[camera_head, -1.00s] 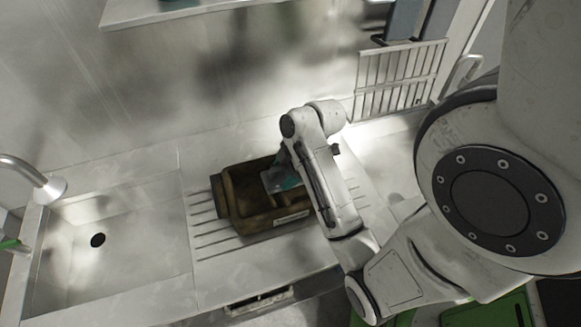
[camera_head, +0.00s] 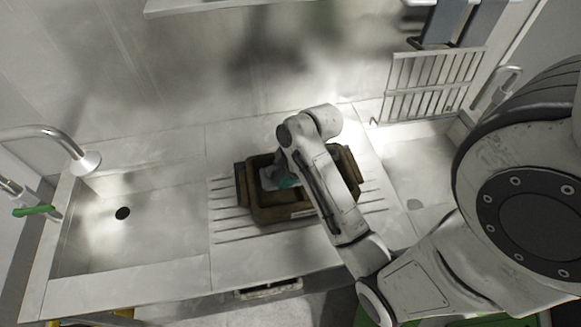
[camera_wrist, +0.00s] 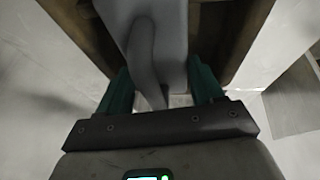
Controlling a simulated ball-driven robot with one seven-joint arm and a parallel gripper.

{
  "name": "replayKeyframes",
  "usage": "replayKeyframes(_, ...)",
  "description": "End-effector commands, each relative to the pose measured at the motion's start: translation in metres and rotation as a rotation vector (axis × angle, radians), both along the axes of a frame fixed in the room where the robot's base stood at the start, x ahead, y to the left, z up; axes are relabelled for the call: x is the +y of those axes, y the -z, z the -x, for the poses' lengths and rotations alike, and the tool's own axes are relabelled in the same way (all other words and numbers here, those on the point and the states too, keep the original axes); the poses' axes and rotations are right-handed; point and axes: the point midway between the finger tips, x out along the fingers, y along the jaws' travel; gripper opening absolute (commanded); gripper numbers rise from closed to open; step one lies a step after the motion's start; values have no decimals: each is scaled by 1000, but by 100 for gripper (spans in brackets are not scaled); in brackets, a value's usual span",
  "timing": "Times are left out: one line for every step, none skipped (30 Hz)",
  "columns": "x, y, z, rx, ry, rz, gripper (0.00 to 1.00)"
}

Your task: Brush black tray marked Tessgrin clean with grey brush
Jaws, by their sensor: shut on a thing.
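The black tray (camera_head: 242,187) lies on the ribbed drainboard in the head view, its surface covered in brownish dirt. A pale label strip (camera_head: 303,213) is on its front side, too small to read. My gripper (camera_head: 283,180) is over the inside of the tray, left of its middle, partly hidden by my arm. In the wrist view, its green fingers (camera_wrist: 162,92) are shut on the grey brush (camera_wrist: 155,35). The brush points into the tray, whose brown wall (camera_wrist: 243,38) shows beside it. Whether the bristles touch the tray floor is hidden.
A sink basin (camera_head: 160,235) with a drain and tap (camera_head: 85,160) is left of the tray. A wire rack (camera_head: 430,85) hangs on the wall at the back right. A second basin (camera_head: 418,170) lies to the right. The drainboard in front of the tray is bare.

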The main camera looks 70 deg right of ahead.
Motion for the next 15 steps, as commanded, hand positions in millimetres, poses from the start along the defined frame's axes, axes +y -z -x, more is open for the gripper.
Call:
replayKeyframes(3, 3, -1, 2, -4, -7, 0)
replayKeyframes(3, 3, -1, 2, -4, -7, 0)
replayKeyframes(2, 3, 0, 2, -3, -7, 0)
replayKeyframes(1, 3, 2, 4, -3, -8, 0)
replayKeyframes(0, 2, 4, 4, -2, -8, 0)
replayKeyframes(-1, 2, 7, 5, -1, -8, 0)
replayKeyframes(-3, 2, 10, 6, -1, -8, 0)
replayKeyframes(-4, 2, 12, 7, -1, -8, 0)
replayKeyframes(-6, 2, 16, 7, 0, -8, 0)
replayKeyframes(-8, 2, 18, 7, 0, -8, 0)
replayKeyframes(-9, 2, 21, 7, 0, -8, 0)
replayKeyframes(-11, 1, 24, 7, 0, -8, 0)
replayKeyframes(-13, 1, 26, 7, 1, -9, 0)
replayKeyframes(-14, 1, 29, 7, 1, -9, 0)
replayKeyframes(-16, 1, 31, 7, -1, -8, 0)
